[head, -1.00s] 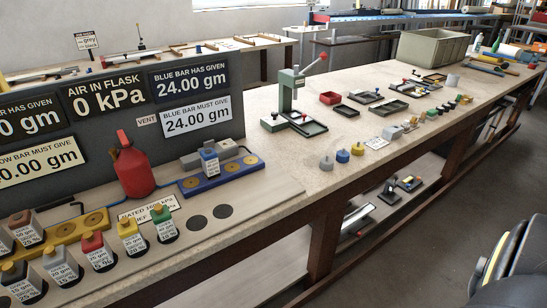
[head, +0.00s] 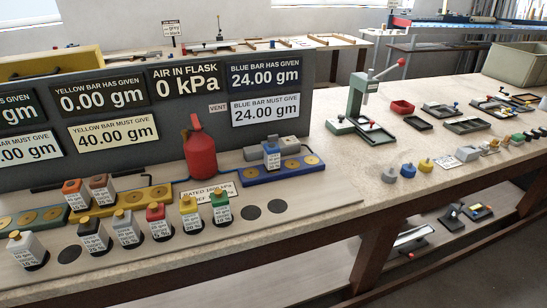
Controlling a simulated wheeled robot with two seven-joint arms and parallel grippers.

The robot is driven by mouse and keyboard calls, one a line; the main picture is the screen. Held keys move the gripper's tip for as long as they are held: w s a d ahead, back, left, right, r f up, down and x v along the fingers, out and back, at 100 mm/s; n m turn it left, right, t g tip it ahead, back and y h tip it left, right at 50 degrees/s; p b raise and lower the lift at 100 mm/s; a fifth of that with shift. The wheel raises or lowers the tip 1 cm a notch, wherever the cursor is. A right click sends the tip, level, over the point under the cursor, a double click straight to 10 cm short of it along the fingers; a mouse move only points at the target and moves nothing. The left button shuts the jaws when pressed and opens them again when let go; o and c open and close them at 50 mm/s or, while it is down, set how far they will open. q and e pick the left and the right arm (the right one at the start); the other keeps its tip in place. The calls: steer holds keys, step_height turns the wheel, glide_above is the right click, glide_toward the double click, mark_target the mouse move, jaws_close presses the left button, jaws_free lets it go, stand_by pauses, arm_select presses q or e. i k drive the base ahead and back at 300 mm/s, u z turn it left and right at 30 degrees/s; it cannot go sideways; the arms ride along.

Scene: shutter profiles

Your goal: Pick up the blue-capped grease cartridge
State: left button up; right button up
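The bar has round brass-coloured seats to the right of the cartridge. A grey block (head: 257,153) sits just behind and left of it. I cannot read the cartridge's label clearly. Neither of my grippers is in view.
Several cartridges with other colours, including a red one (head: 158,222) and a green one (head: 221,208), stand in front. A red flask (head: 199,152) stands left of the blue bar. A sign panel (head: 190,110) rises behind. Bare bench lies right of the bar.

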mark_target(271, 150)
steer(key=u, duration=0.4)
steer(key=i, duration=0.7)
steer(key=u, duration=0.35)
